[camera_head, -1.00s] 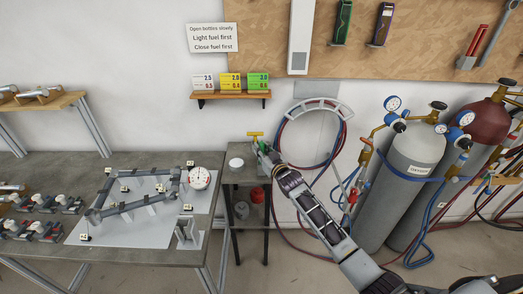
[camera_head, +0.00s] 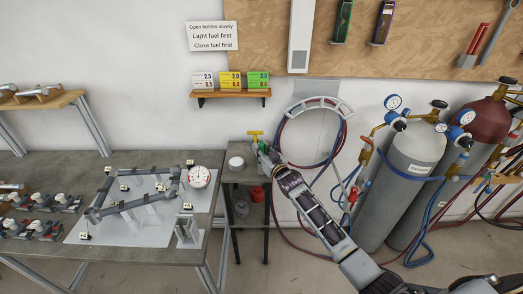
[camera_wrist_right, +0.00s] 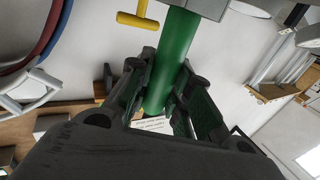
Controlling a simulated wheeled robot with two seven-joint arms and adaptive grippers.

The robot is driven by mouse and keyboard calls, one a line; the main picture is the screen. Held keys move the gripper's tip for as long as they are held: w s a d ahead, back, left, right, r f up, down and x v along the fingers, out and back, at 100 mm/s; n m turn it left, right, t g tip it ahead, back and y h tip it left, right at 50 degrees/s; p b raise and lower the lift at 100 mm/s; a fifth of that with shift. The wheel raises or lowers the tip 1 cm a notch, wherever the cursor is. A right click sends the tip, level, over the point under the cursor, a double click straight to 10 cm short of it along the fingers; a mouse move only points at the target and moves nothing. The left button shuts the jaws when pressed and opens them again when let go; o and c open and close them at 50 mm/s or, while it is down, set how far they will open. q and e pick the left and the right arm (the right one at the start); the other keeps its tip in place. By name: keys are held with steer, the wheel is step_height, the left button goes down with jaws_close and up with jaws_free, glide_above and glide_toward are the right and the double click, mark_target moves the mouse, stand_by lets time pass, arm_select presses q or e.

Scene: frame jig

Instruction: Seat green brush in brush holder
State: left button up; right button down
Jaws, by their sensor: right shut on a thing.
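The green brush (camera_wrist_right: 175,55) shows in the right wrist view as a green cylinder between the fingers of my right gripper (camera_wrist_right: 160,95), which is shut on it. Its upper end meets a grey block (camera_wrist_right: 205,6) at the picture's top edge; I cannot tell whether it is inside or only against it. In the head view my right gripper (camera_head: 265,150) is at the small dark stand (camera_head: 247,176), and the brush is mostly hidden by it. I cannot clearly make out the brush holder. My left gripper is not in view.
A yellow T-shaped piece (camera_head: 255,134) is close beside the gripper. A white round item (camera_head: 236,162) sits on the stand. The workbench (camera_head: 150,254) with a frame jig (camera_head: 128,207) and a dial (camera_head: 200,177) is to the left. Gas bottles (camera_head: 415,150) and hoses stand to the right.

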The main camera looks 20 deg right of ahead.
steer(key=shift+f, duration=0.25)
stand_by(0.3)
steer(key=c, duration=1.2)
jaws_free()
steer(key=shift+c, duration=0.2)
steer(key=shift+s, duration=0.15)
steer(key=s+d, duration=0.2)
steer(key=s, duration=0.9)
steer(key=shift+s+d, duration=0.15)
steer(key=shift+s, duration=0.1)
stand_by(0.3)
